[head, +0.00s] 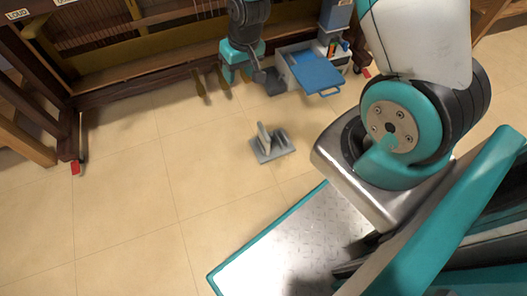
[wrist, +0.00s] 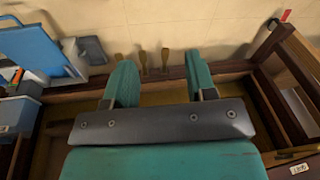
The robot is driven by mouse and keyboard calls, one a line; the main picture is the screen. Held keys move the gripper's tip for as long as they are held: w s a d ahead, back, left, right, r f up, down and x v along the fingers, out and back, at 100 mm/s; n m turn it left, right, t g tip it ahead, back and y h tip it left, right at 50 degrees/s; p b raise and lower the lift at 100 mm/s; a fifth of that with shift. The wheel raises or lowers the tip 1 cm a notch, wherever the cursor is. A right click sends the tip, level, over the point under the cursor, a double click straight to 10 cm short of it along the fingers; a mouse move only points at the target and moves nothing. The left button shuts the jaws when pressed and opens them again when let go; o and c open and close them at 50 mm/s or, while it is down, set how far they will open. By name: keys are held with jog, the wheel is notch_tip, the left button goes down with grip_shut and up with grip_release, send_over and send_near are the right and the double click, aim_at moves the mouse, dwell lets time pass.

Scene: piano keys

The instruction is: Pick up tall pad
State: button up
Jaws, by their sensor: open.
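A grey flat base (head: 273,153) lies on the tiled floor in the middle of the head view, with upright grey pieces on it. The tallest upright piece, which looks like the tall pad (head: 264,136), stands at its left; a shorter one is beside it. My gripper (head: 238,72) is well beyond them, near the piano's lower front, apart from the pad. In the wrist view its two teal fingers (wrist: 160,78) are spread with nothing between them. I cannot make out the tall pad in the wrist view.
Brass pedals (head: 198,82) stick out below the piano frame (head: 135,75), close to my gripper. A toolbox with a blue lid (head: 316,73) stands right of it; the lid shows at left in the wrist view (wrist: 30,45). The floor (head: 130,190) left of the pad is clear.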

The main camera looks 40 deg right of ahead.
jog(key=m+h+b, duration=0.2)
jog(key=b, duration=0.3)
send_near(264, 131)
jog(key=f+b, duration=0.2)
jog(key=w+f+b, duration=0.1)
jog(key=f+b, duration=0.3)
jog(key=shift+w+d, duration=0.25)
jog(key=shift+d, duration=0.1)
jog(key=f+b, duration=0.1)
jog(key=f, duration=0.1)
jog(key=f+b, duration=0.4)
jog(key=shift+w+f, duration=0.1)
jog(key=shift+w, duration=0.2)
jog(key=shift+f, duration=0.25)
grip_shut()
